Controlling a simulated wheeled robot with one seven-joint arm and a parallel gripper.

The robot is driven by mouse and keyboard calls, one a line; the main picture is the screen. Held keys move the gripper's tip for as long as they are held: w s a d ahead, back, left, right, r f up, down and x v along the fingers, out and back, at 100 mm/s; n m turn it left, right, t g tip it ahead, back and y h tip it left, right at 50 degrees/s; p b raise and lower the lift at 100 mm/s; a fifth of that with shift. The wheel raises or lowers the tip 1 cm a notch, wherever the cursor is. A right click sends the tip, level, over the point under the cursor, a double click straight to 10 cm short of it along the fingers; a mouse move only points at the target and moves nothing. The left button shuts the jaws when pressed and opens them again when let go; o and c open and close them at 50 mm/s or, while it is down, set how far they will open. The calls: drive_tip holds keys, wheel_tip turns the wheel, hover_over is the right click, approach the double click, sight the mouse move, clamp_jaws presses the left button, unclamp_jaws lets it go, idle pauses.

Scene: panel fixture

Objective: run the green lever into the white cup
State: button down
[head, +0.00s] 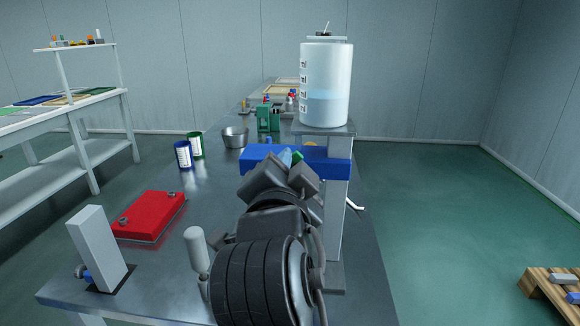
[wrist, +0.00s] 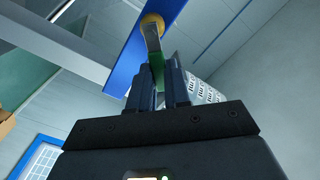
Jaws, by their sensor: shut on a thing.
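The green lever (wrist: 157,68) shows in the wrist view, between the two fingers of my gripper (wrist: 159,80), which is shut on it. A silver stem runs from the lever to a brass-coloured round fitting (wrist: 152,22) on the blue panel (wrist: 135,60). In the head view a small green part of the lever (head: 297,157) shows by my gripper (head: 288,165), in front of the blue panel (head: 330,166). My arm covers most of this area. I cannot make out a white cup in either view; it may be hidden behind my arm or the panel.
A translucent tank (head: 325,85) holding pale blue liquid stands on a shelf above the panel. A red box (head: 150,215), a blue can (head: 183,155), a green can (head: 196,144) and a metal bowl (head: 235,138) stand left on the dark bench (head: 215,185). A grey post rises at front left.

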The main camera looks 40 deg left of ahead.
drive_tip(key=shift+s+a+r+n+p, duration=0.25)
drive_tip(key=shift+a+n+p, duration=0.2)
drive_tip(key=shift+n, duration=1.05)
drive_tip(key=shift+s+a+r+n+p, duration=0.15)
drive_tip(key=shift+s+a+n+p, duration=0.2)
drive_tip(key=shift+n, duration=1.15)
drive_tip(key=shift+s+a+r+n+p, duration=0.25)
drive_tip(key=shift+a+n+p, duration=0.25)
drive_tip(key=shift+n, duration=1)
drive_tip(key=shift+f, duration=0.1)
drive_tip(key=c, duration=1.1)
unclamp_jaws()
drive_tip(key=shift+s, duration=0.1)
drive_tip(key=v, duration=0.7)
drive_tip(key=shift+s+d+b, duration=0.2)
drive_tip(key=shift+s+b, duration=0.05)
drive_tip(key=shift+b, duration=0.15)
